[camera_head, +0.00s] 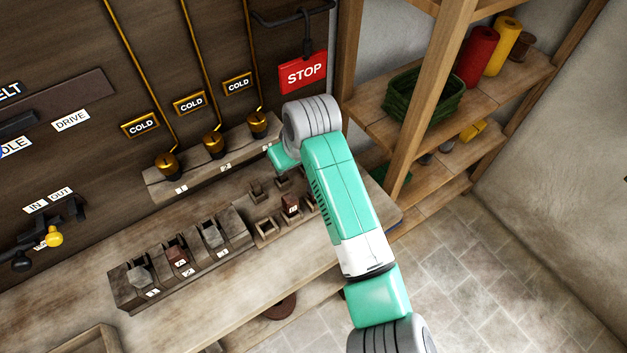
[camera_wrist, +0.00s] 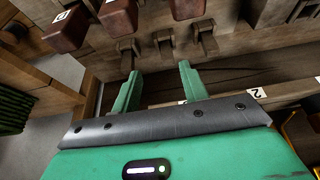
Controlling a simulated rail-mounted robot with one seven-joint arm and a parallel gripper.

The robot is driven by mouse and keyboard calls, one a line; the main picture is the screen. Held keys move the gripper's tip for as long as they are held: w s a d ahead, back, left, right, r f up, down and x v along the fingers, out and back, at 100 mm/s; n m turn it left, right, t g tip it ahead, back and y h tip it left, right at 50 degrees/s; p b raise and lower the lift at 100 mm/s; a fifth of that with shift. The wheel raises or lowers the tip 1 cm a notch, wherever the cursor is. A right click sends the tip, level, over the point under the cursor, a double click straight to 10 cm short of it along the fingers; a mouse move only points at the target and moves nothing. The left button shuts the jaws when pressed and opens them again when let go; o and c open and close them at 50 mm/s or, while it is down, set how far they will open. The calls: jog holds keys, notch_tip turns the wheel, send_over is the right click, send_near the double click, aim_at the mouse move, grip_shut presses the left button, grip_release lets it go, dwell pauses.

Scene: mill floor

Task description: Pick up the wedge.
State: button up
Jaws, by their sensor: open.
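My gripper (camera_wrist: 158,76) is open and empty in the wrist view, its two green fingers apart and pointing toward a wooden rack. In the head view a green part of its hand shows low over the bench's right end, and the fingertips are hidden. Small brown tapered pieces stand just beyond the fingers: a left one (camera_wrist: 127,48), a middle one (camera_wrist: 165,42) and a right one (camera_wrist: 206,40). I cannot tell which is the wedge. Dark red blocks, such as the labelled one (camera_wrist: 66,28), sit behind them. A dark red block also shows on the bench in the head view (camera_head: 291,206).
A slotted wooden rack (camera_head: 125,301) holds several labelled blocks on the bench (camera_head: 75,300). A ledge (camera_head: 158,186) with brass fittings runs along the wall behind. Shelves (camera_head: 374,131) with a green basket (camera_head: 424,97) stand at right. A red STOP sign (camera_head: 303,73) hangs above my arm.

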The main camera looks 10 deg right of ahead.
jog(key=b+x, duration=0.1)
jog(key=x, duration=0.3)
jog(key=a+x, duration=0.1)
jog(key=x, duration=0.2)
jog(key=shift+w+a+f+b, duration=0.2)
jog(key=shift+w+a+b, duration=0.05)
jog(key=shift+b, duration=0.15)
grip_shut()
